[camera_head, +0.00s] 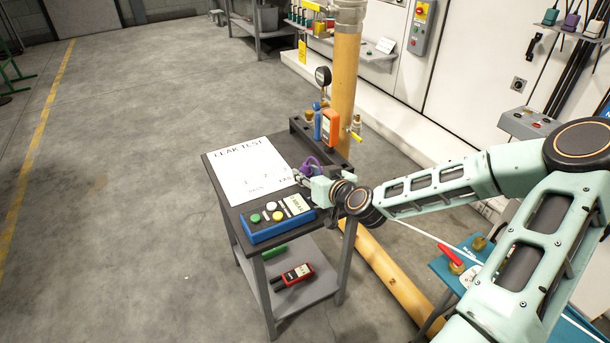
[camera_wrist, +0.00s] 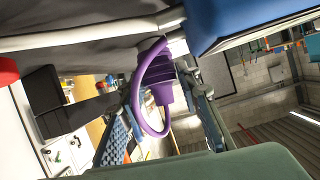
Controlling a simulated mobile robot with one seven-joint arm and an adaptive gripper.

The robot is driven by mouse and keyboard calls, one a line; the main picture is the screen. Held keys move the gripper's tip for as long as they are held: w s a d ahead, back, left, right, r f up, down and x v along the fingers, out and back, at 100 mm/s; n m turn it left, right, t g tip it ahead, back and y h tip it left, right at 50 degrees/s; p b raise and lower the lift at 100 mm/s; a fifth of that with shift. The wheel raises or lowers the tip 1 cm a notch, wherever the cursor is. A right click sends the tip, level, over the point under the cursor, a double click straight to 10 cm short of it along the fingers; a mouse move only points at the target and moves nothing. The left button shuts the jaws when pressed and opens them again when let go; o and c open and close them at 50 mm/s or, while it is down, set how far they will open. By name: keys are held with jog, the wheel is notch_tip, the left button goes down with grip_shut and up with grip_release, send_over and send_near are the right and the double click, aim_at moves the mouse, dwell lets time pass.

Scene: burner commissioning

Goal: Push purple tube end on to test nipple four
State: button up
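The purple tube (camera_head: 311,163) shows at my gripper (camera_head: 303,175), low over the right side of the test bench. In the wrist view the purple tube (camera_wrist: 138,92) makes a loop, and its thick ribbed tube end (camera_wrist: 161,85) lies between the fingers of my gripper (camera_wrist: 162,98). The fingers appear closed on that end, though the contact is partly hidden. A pale metal piece (camera_wrist: 177,44) shows just beyond the purple end; I cannot tell whether they touch. Test nipple four cannot be made out clearly; my gripper hides the area.
A white LEAK TEST sheet (camera_head: 248,170) lies on the bench. A blue box with buttons (camera_head: 278,220) stands in front. An orange meter (camera_head: 330,128), a blue bottle (camera_head: 317,121) and a yellow pipe (camera_head: 345,85) stand behind. The floor left of the bench is clear.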

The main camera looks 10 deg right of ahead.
jog(key=c, duration=0.7)
